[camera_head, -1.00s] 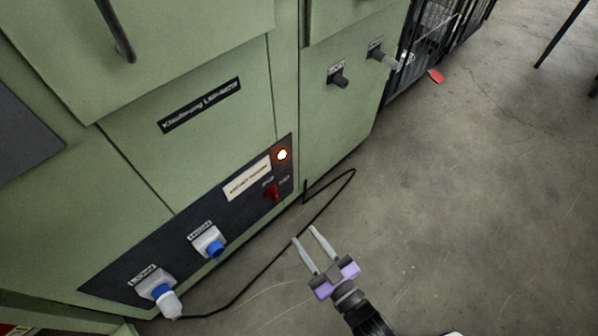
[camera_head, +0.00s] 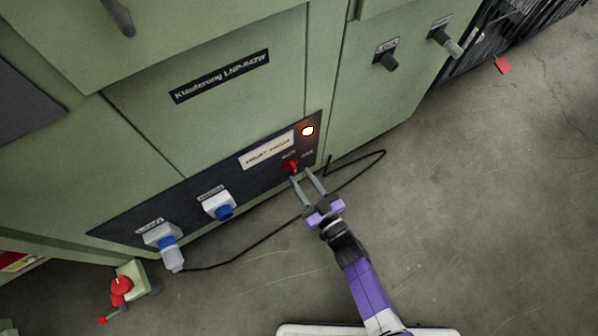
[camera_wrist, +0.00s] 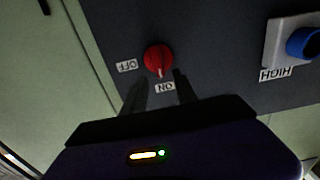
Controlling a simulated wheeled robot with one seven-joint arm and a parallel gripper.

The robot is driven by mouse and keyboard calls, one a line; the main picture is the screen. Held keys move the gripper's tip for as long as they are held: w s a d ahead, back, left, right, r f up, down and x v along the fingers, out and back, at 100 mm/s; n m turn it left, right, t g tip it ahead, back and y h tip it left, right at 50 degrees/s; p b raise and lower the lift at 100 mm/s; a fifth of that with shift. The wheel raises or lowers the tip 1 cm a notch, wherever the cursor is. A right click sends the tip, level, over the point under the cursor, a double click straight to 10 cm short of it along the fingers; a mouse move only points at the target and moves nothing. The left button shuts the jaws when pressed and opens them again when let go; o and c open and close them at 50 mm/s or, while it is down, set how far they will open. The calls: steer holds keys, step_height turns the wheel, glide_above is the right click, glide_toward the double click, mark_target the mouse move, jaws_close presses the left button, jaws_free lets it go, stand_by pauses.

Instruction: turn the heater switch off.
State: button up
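The heater switch is a small red rotary knob (camera_head: 290,166) on the dark panel (camera_head: 262,183) low on the green cabinet. In the wrist view the red knob (camera_wrist: 158,58) has a pale pointer mark directed at the ON label (camera_wrist: 165,87); the OFF label (camera_wrist: 127,66) is to its left. My gripper (camera_head: 307,174) is just in front of the knob, its two fingers apart with nothing between them. In the wrist view the fingertips (camera_wrist: 158,84) are near the knob's lower side; I cannot tell whether they touch it. An orange indicator lamp (camera_head: 307,131) glows above the knob.
A blue-capped socket (camera_head: 219,206) and a socket with a plug (camera_head: 165,240) sit left on the panel. A black cable (camera_head: 262,240) runs over the floor. A red valve handle (camera_head: 121,287) is lower left. Open floor (camera_head: 480,220) lies to the right.

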mark_target(292, 168)
steer(key=shift+b+x, duration=0.35)
steer(key=shift+x, duration=1)
jaws_close()
